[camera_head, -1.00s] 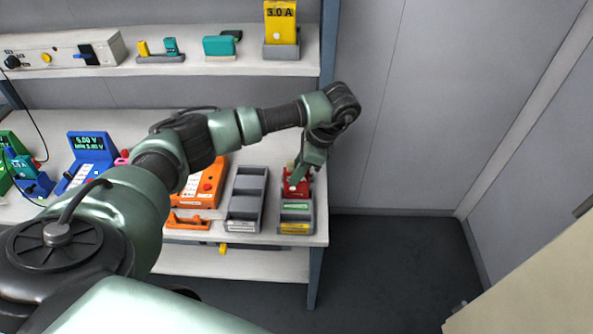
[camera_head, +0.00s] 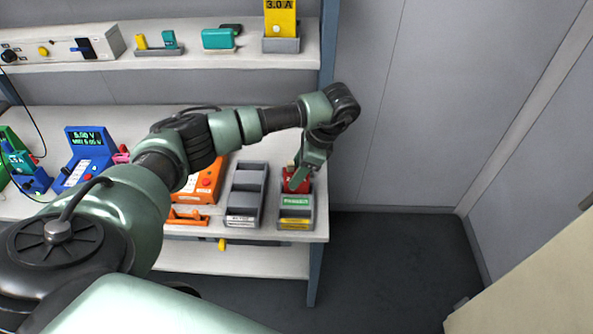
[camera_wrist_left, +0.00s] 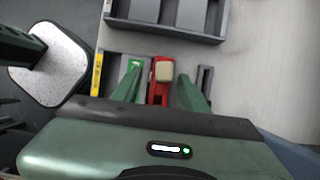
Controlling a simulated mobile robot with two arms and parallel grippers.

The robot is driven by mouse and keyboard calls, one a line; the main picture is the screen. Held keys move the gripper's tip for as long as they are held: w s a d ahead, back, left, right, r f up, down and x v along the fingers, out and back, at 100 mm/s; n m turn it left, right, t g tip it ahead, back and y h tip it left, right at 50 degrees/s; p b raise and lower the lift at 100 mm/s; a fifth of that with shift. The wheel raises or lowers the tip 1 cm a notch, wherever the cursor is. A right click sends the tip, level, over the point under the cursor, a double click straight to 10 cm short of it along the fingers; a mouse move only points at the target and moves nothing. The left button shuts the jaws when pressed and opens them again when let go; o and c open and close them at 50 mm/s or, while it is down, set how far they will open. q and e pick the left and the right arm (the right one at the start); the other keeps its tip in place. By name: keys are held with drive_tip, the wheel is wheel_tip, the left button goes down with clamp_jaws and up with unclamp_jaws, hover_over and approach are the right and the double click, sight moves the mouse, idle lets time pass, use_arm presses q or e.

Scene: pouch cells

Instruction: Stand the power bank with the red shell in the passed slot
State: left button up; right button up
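The red power bank (camera_head: 303,185) stands in the rear part of a small grey rack (camera_head: 283,225) at the right end of the bench. It sits behind the green label (camera_head: 296,201), with a yellow label in front of that. In the left wrist view the red shell (camera_wrist_left: 157,93) with a beige block on it lies between the fingers of my left gripper (camera_wrist_left: 160,75). A narrow gap shows on each side, so the fingers look apart from it. My left gripper (camera_head: 296,176) hides part of the shell in the head view. My right gripper is not in view.
A grey two-bay tray (camera_head: 263,200) stands close left of the rack. It also shows in the left wrist view (camera_wrist_left: 215,38). An orange device (camera_head: 208,185) and a blue meter (camera_head: 88,150) are farther left. A shelf (camera_head: 215,65) runs above; the right bench edge is near.

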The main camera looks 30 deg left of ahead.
use_arm(q)
drive_tip(key=shift+r, duration=0.1)
drive_tip(key=v, duration=0.7)
drive_tip(key=shift+d+r, duration=0.1)
drive_tip(key=shift+r, duration=0.25)
drive_tip(key=shift+f, duration=0.1)
